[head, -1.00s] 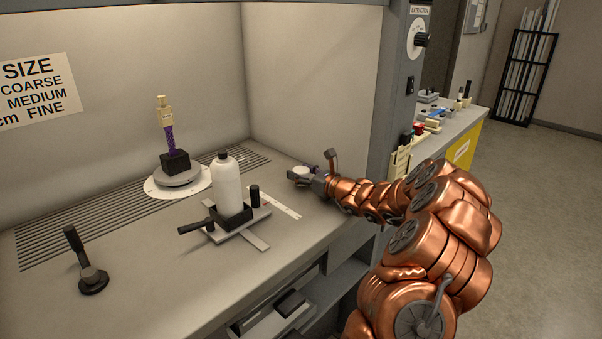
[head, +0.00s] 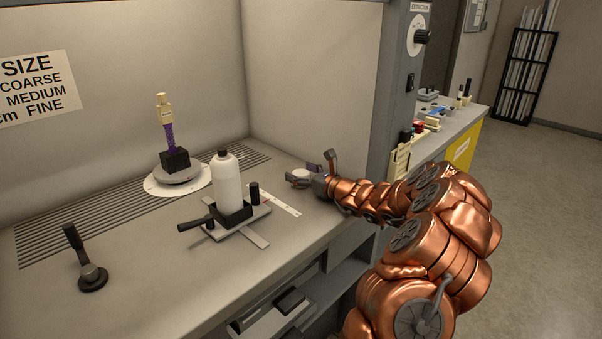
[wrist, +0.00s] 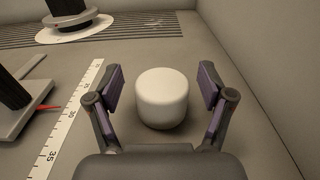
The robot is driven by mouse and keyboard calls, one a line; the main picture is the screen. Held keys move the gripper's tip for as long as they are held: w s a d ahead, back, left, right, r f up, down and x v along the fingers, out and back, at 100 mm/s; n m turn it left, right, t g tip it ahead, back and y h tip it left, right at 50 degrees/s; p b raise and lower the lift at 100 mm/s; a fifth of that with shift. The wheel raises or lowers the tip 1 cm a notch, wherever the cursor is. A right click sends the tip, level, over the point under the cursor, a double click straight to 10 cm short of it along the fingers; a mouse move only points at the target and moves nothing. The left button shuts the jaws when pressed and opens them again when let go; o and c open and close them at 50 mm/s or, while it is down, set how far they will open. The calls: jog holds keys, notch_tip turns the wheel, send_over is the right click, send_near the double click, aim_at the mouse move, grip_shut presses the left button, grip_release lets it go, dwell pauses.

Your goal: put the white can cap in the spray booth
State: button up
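The white can cap (wrist: 161,98) stands on the booth floor between the two fingers of my gripper (wrist: 161,92) in the wrist view. There is a gap on each side, so my gripper is open and not touching it. In the head view the cap (head: 300,173) shows just left of my gripper (head: 311,173), inside the spray booth (head: 315,80) near its right wall. The white spray can (head: 228,184) stands upright in a black holder (head: 233,214), with a dark top.
A ruler strip (wrist: 78,115) lies left of my gripper. Behind it is a round turntable (head: 180,178) bearing a purple lattice specimen (head: 169,137). A black lever (head: 82,262) stands at front left. The booth's right wall (wrist: 250,70) is close on the right.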

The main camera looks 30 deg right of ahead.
jog(key=shift+f, duration=0.4)
jog(key=shift+r+p, duration=0.3)
jog(key=shift+r, duration=0.15)
jog(key=shift+s+d+r, duration=0.1)
jog(key=shift+s+r, duration=0.1)
jog(key=shift+s, duration=0.1)
jog(key=v, duration=1.1)
jog(key=shift+s+r+b, duration=0.2)
jog(key=shift+r+b, duration=0.15)
